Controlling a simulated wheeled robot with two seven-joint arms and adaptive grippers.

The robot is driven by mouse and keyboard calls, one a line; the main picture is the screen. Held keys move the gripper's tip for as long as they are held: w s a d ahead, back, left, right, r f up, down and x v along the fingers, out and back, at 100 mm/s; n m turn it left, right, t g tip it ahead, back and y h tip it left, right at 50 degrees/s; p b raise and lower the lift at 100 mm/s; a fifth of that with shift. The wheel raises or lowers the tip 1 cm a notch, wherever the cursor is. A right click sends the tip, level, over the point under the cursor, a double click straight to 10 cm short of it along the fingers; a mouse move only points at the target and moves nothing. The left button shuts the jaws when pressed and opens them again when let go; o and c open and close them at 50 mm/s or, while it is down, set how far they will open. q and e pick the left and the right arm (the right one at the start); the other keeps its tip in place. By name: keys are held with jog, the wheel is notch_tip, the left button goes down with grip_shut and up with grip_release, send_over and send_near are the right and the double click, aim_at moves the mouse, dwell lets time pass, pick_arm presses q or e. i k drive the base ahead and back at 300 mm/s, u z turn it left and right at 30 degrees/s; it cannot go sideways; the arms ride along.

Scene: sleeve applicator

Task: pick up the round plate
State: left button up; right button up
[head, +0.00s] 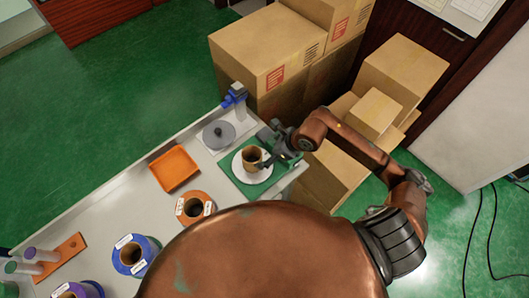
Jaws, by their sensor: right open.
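The round white plate (239,171) lies on a green mat (226,163) at the right end of the table. A brown cup-like cylinder (252,157) stands on the plate and hides its middle. My right gripper (268,160) is open at the plate's right side, close to the cylinder. I cannot tell whether its fingers touch the plate. My left gripper is not in view.
An orange tray (174,169), a grey lidded round thing (218,134) and a blue device (234,97) stand nearby on the grey table (112,187). Labelled spools (194,207) stand along the front. Stacked cardboard boxes (268,55) crowd behind and right of the table.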

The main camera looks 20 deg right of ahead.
aim_at(219, 134)
jog(key=u, duration=3.45)
jog(key=k, duration=1)
jog(key=z, duration=1.45)
